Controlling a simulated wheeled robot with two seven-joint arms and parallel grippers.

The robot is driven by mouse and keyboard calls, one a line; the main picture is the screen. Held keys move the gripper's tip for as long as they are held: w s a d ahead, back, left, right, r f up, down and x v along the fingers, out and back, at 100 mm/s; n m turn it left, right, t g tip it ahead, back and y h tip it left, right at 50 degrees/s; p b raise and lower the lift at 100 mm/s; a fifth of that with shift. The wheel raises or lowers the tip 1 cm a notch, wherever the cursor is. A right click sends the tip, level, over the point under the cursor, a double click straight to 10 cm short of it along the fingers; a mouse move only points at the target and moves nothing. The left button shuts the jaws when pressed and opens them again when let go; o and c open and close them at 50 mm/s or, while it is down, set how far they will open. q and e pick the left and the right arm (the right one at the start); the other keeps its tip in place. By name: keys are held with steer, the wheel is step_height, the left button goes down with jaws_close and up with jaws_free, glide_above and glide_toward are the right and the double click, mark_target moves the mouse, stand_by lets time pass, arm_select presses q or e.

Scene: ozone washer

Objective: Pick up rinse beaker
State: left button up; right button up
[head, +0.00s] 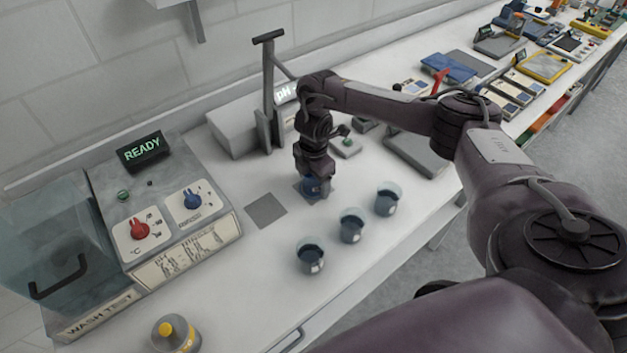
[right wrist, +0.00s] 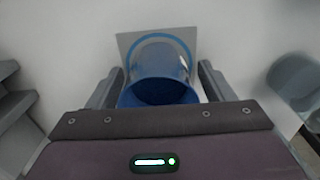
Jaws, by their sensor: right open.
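A blue beaker, which I take to be the rinse beaker (head: 318,186), stands on a small grey square pad under my right gripper (head: 313,178) in the head view. In the right wrist view the blue beaker (right wrist: 160,75) sits between the two fingers of my right gripper (right wrist: 158,85). The fingers are open, one on each side, and I see a gap to the beaker. My left gripper is not in view.
Three beakers with dark liquid (head: 351,226) stand in a row in front. An empty grey pad (head: 266,210) lies to the left. The washer (head: 165,205) reads READY.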

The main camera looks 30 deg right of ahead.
steer(key=shift+w, duration=0.1)
steer(key=c, duration=1.3)
steer(key=shift+o, duration=0.2)
steer(key=shift+r, duration=0.1)
